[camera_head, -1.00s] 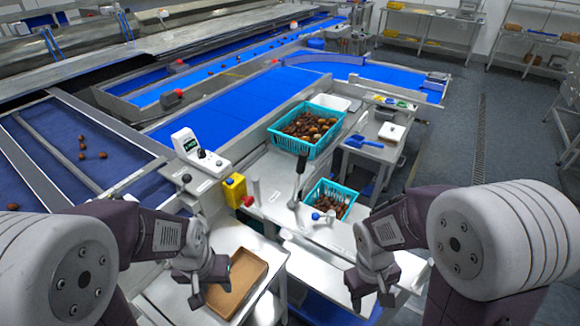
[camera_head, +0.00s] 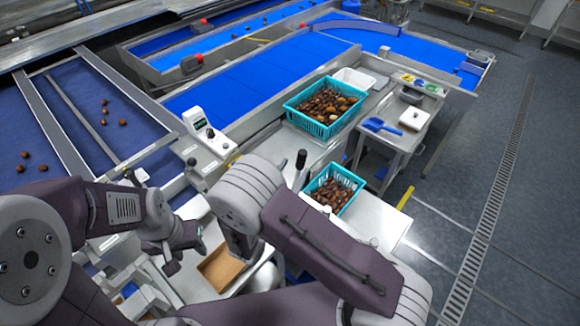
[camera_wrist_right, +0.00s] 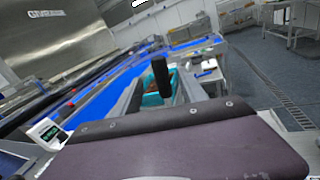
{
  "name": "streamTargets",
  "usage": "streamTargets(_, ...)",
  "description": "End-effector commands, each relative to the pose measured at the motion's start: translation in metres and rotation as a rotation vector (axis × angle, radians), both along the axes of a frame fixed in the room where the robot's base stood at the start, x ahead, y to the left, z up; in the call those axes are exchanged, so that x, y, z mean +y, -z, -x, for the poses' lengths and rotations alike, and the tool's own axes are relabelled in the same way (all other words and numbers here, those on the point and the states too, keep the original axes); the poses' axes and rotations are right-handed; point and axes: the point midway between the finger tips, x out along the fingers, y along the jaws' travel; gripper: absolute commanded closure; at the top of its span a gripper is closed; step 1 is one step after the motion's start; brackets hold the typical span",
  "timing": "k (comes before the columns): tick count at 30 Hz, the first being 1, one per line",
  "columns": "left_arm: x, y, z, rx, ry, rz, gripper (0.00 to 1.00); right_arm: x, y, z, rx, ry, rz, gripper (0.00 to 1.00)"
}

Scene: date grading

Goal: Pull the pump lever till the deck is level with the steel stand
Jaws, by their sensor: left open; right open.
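The pump lever (camera_head: 300,165) has a black grip and stands upright behind my right arm, which hides its lower part. The grip also shows in the right wrist view (camera_wrist_right: 162,78), beyond a purple link of mine. A pale steel surface (camera_head: 385,232) lies right of the lever; I cannot tell whether it is the deck or the stand, and its level is unclear. My left gripper (camera_head: 186,256) is open and empty, beside the brown tray and well left of the lever. My right gripper is out of sight; only my right arm's links show, bent across the middle.
A large teal basket of dates (camera_head: 325,132) and a smaller one (camera_head: 352,208) stand near the lever. A control box (camera_head: 197,122) is to the left. A brown tray (camera_head: 222,270) lies below my arm. A blue scoop (camera_head: 378,126) rests on a side table. Open floor (camera_head: 500,130) is at right.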

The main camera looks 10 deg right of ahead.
Motion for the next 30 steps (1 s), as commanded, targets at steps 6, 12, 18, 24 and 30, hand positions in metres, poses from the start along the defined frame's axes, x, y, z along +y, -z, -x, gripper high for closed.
streamTargets(6,0.000,-0.018,0.000,0.000,0.000,0.000,0.57,-0.019,-0.005,-0.021,0.002,0.009,-0.001,0.50)
streamTargets(12,0.000,-0.037,0.000,0.000,0.000,0.000,0.57,-0.043,-0.004,-0.053,0.003,0.009,-0.002,0.50)
streamTargets(18,0.000,-0.044,0.000,0.000,0.000,0.000,0.57,-0.055,-0.001,-0.070,0.002,0.007,-0.002,0.50)
streamTargets(24,0.000,-0.044,0.000,0.000,0.000,0.000,0.57,-0.056,0.000,-0.072,0.002,0.005,-0.002,0.50)
streamTargets(30,0.000,-0.043,0.000,0.000,0.000,0.000,0.57,-0.056,0.000,-0.072,0.002,0.006,-0.002,0.83)
